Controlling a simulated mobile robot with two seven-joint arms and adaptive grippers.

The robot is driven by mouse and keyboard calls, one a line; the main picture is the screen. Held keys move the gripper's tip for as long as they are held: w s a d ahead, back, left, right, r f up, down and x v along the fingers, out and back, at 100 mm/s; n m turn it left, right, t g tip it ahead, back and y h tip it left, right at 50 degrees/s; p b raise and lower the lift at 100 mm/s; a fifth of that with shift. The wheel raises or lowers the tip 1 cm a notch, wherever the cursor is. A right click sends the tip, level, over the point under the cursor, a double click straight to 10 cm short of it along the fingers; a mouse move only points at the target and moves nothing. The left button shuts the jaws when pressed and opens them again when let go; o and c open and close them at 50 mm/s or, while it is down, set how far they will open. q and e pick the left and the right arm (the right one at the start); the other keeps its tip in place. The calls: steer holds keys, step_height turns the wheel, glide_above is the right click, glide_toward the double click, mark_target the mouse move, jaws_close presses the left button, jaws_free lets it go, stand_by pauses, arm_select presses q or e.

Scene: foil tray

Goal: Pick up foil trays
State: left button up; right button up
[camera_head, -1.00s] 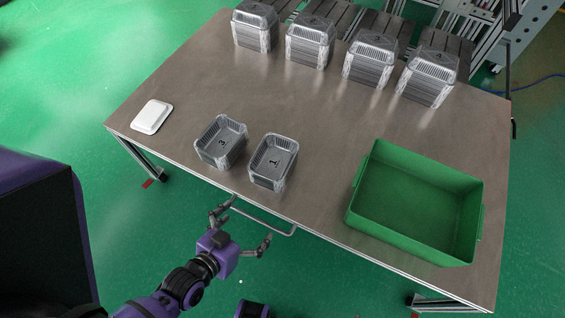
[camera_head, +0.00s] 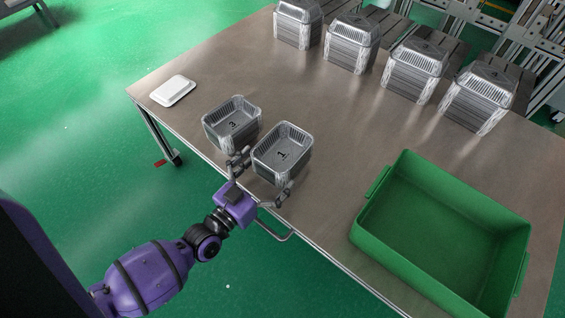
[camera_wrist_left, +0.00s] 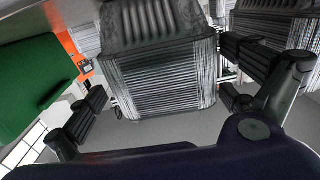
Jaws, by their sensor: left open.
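Two stacks of silver foil trays stand upright and open side up near the table's front edge. The one marked 3 (camera_head: 220,128) is on the left and the one marked 1 (camera_head: 296,160) is on its right. My left gripper (camera_head: 262,177) is open at the front of stack 1, with one finger on each side of it. In the left wrist view the ribbed, layered side of a tray stack (camera_wrist_left: 165,80) fills the space between the spread fingers. I cannot tell whether the fingers touch it. My right gripper is not in view.
A green crate (camera_head: 390,262) stands at the right of the table (camera_head: 335,125). A white tray (camera_head: 173,90) lies at the left corner. Several taller wrapped tray stacks (camera_head: 352,48) line the back edge. The table's middle is clear.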

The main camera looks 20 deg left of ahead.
arm_select(q)
steer(key=x, duration=0.6)
steer(key=shift+w+r, duration=0.1)
steer(key=shift+w, duration=0.1)
steer(key=shift+c, duration=0.4)
steer(key=shift+r, duration=0.1)
steer(key=c, duration=1.1)
